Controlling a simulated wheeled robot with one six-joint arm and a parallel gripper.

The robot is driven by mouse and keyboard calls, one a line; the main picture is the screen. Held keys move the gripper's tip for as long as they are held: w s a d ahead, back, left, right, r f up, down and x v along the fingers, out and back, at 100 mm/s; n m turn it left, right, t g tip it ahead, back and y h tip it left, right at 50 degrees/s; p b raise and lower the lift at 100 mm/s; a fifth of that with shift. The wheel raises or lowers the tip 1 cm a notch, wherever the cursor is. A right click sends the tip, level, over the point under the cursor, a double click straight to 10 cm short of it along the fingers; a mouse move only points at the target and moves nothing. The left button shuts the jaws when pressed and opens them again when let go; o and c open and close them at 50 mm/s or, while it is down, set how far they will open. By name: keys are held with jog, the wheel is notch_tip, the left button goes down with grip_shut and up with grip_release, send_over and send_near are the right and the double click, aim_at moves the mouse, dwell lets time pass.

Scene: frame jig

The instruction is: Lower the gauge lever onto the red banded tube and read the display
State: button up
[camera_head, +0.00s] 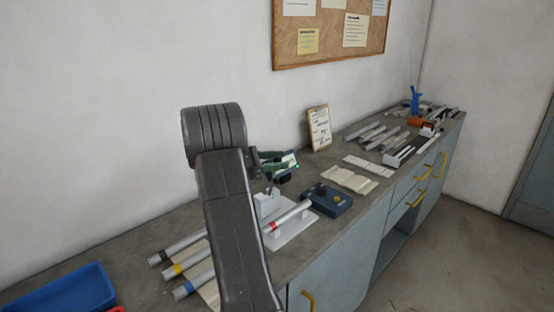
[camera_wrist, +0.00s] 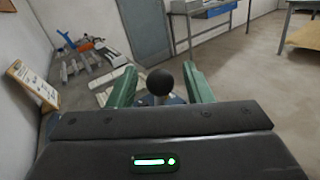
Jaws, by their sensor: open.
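The red banded tube (camera_head: 287,217) lies across a white jig (camera_head: 290,234) on the bench, partly hidden behind my arm in the head view. A dark blue box with knobs (camera_head: 328,200) stands just right of the jig. In the wrist view a black ball knob (camera_wrist: 160,81), which looks like the gauge lever's end, sits between the green fingers of my gripper (camera_wrist: 158,84). The fingers are apart, with a gap on both sides of the knob. In the head view my gripper (camera_head: 280,164) is above the jig. No display reading can be made out.
Tubes with black, yellow and blue bands (camera_head: 194,287) lie at the front left, near a blue tray (camera_head: 62,292). A clipboard (camera_head: 319,127) leans at the wall. Cloths (camera_head: 349,179) and metal bars (camera_head: 376,134) lie farther right along the bench.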

jog(key=shift+c, duration=0.3)
jog(key=c, duration=0.7)
jog(key=shift+o, duration=0.2)
jog(key=shift+f, duration=0.1)
